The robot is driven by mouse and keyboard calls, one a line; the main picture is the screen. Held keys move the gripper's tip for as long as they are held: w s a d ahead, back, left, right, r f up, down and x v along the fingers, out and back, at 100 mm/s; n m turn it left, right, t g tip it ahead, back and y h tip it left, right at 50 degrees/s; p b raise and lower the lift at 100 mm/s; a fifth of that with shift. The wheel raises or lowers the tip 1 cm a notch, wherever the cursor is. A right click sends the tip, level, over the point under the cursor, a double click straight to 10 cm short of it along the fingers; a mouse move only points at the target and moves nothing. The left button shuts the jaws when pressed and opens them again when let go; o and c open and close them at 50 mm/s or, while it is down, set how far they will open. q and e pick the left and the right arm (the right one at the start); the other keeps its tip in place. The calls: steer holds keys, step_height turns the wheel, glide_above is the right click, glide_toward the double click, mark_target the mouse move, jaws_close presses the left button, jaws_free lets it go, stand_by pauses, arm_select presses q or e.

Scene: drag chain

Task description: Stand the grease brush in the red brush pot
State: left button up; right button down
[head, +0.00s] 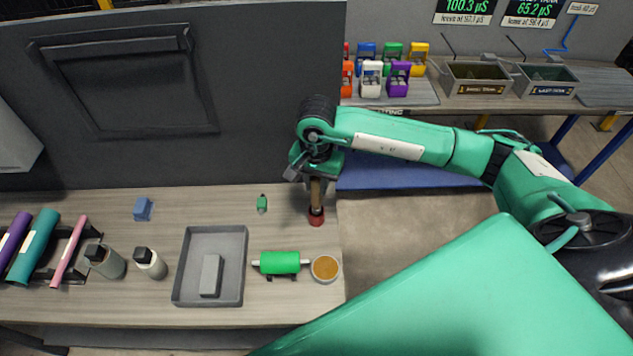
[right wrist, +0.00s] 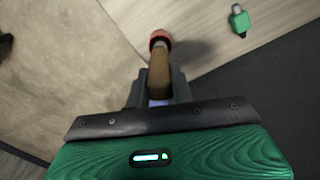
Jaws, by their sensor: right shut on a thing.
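My right gripper (head: 316,178) is shut on the grease brush (head: 316,194), gripping its brown handle. The brush points down, close to upright, at the right part of the workbench. The red brush pot (head: 316,217) stands on the bench directly below the gripper, near the bench's right edge. In the right wrist view, the brown brush (right wrist: 159,73) runs from the gripper (right wrist: 156,95) to the red pot (right wrist: 160,39). The brush's lower end meets the pot's mouth; its depth inside cannot be told. My left gripper is out of view.
A small green bottle-like item (head: 262,203) lies left of the pot. A green roller (head: 280,262), a round dish with brown contents (head: 325,268) and a grey tray (head: 240,290) are nearer. A dark panel (head: 260,120) rises behind the bench.

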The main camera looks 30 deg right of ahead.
steer(key=c, duration=1.1)
jaws_free()
steer(key=shift+c, duration=0.2)
step_height(320, 180, up, 14)
steer(key=b, duration=0.3)
steer(key=shift+f, duration=0.15)
